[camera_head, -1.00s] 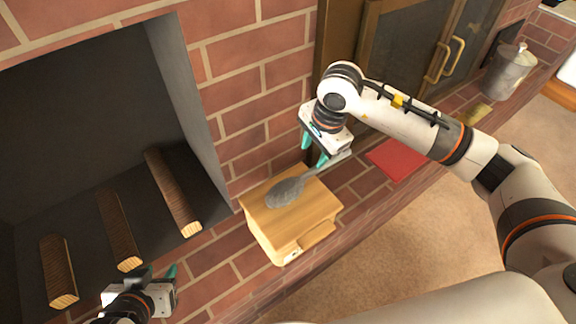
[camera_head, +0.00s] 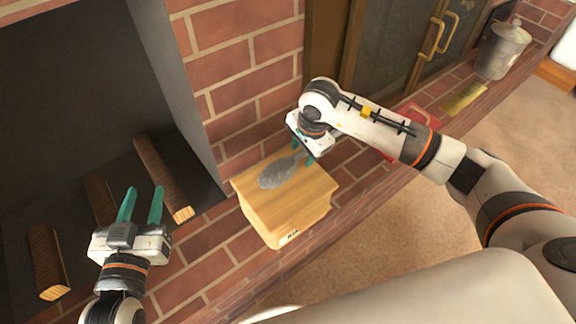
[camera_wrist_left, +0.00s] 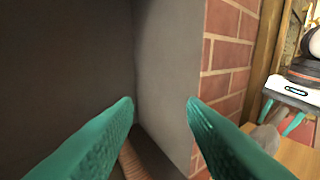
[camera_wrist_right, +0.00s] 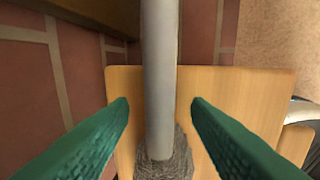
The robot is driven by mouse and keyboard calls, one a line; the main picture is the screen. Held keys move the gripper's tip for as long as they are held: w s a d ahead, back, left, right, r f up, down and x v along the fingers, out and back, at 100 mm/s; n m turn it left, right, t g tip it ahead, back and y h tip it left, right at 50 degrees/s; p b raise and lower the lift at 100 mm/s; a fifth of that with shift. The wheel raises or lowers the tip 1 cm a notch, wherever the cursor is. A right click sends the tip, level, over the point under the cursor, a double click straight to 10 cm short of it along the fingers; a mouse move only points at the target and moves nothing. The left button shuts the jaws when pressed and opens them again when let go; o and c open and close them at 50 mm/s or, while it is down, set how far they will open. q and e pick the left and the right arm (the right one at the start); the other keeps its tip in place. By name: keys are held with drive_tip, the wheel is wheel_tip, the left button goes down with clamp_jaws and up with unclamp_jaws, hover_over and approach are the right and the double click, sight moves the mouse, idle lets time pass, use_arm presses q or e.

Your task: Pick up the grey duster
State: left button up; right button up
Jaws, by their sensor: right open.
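The grey duster (camera_head: 279,173) lies on top of a wooden box (camera_head: 297,208), its fuzzy head towards the left and its handle towards my right gripper. My right gripper (camera_head: 304,155) is open, low over the box's far right side. In the right wrist view the duster's pale handle (camera_wrist_right: 159,80) runs between the two open green fingers, with the fuzzy head (camera_wrist_right: 165,165) at the bottom; no finger visibly touches it. My left gripper (camera_head: 141,205) is open and empty in front of the fireplace opening. The duster's head also shows partly in the left wrist view (camera_wrist_left: 262,137).
Several logs (camera_head: 163,178) lie in the dark fireplace at left. A brick wall (camera_head: 240,70) stands behind the box. A red object (camera_head: 421,116), a brass-coloured piece (camera_head: 463,99) and a lidded metal pot (camera_head: 501,50) sit along the brick ledge to the right.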

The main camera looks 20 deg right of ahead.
sight(302, 151)
drive_tip(key=shift+w+a+f, duration=0.1)
drive_tip(key=shift+w+f, duration=0.05)
drive_tip(key=shift+f, duration=0.5)
use_arm(q)
drive_tip(key=shift+w+d+r+t, duration=0.1)
drive_tip(key=shift+r+t, duration=0.3)
drive_tip(key=shift+r, duration=0.35)
use_arm(e)
clamp_jaws()
